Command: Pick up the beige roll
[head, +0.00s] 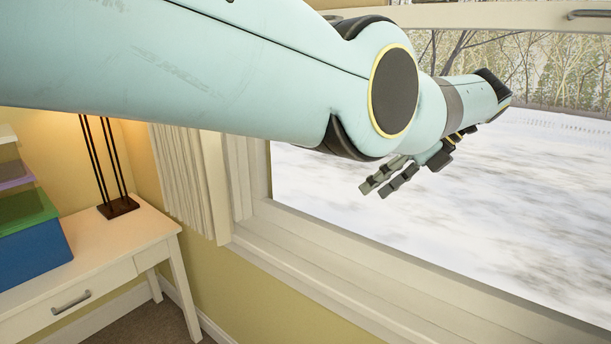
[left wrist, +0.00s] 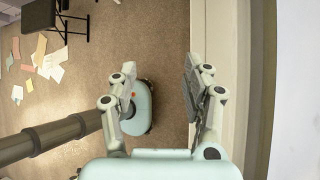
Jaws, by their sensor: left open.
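I see no beige roll in the head view or in the left wrist view. My left gripper (head: 388,180) hangs below the end of the left arm, in front of the window, with its two fingers apart. In the left wrist view the left gripper (left wrist: 160,80) is open and empty, its fingers spread above the carpet. My right gripper does not show in either view.
A white desk (head: 105,262) with a drawer stands at lower left, bearing stacked coloured boxes (head: 38,255) and a lamp (head: 119,207). A window sill (head: 330,262) runs below the arm. Papers (left wrist: 42,62) lie on the carpet near a dark seat (left wrist: 40,14).

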